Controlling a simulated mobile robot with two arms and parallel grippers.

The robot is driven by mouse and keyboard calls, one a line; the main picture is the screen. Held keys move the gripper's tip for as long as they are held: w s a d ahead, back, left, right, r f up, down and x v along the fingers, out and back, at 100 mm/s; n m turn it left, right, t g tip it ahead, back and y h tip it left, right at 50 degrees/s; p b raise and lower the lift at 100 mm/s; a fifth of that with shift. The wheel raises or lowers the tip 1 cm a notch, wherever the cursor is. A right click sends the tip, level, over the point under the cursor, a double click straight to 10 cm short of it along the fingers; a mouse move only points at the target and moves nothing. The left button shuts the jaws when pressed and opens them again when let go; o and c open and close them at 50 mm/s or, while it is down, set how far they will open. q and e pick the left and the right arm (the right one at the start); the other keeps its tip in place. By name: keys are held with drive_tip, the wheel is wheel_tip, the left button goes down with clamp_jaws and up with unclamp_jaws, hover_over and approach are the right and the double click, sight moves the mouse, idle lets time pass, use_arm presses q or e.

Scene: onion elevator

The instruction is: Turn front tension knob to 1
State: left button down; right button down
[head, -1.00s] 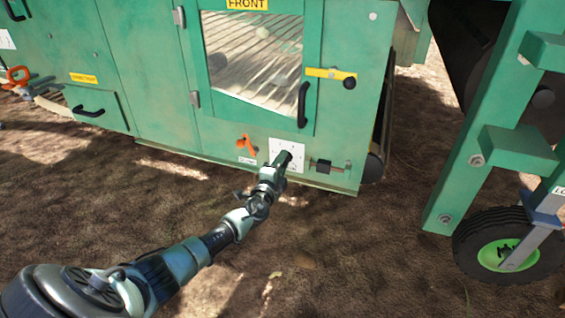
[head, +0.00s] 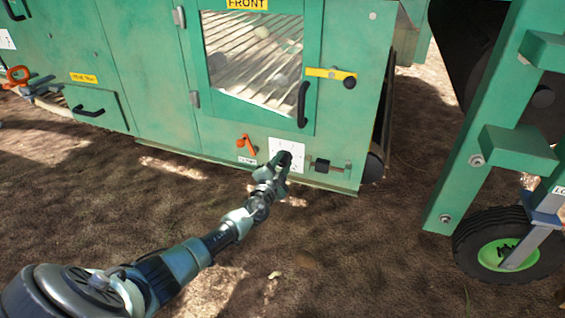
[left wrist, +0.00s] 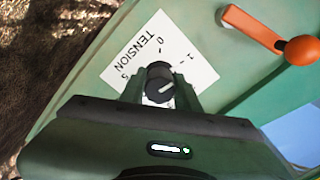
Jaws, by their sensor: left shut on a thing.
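The front tension knob is dark and round with a white pointer line, and it shows in the left wrist view (left wrist: 158,72). It sits on a white dial plate (left wrist: 190,60) marked TENSION, with 0, a mark that looks like 1, and 5 legible. The pointer line slants toward the upper right in that view, roughly toward the 1 side. My left gripper (left wrist: 160,86) is shut on the knob, one finger on each side. In the head view the left gripper (head: 284,164) covers much of the white plate (head: 297,153). My right gripper is not in view.
An orange handle (left wrist: 268,30) is close beside the plate; it also shows in the head view (head: 247,145). A black-ended latch (head: 322,166) is right of the plate. A green post (head: 475,130) and wheel (head: 508,250) stand at right. Bare ground lies in front.

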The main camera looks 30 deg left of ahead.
sight(281, 164)
use_arm(q)
drive_tip(key=shift+f, duration=0.1)
drive_tip(key=c, duration=1)
unclamp_jaws()
drive_tip(key=shift+c, duration=0.2)
drive_tip(key=p+v, duration=0.3)
drive_tip(key=v, duration=0.4)
drive_tip(key=shift+a, duration=0.1)
drive_tip(key=shift+s, duration=0.45)
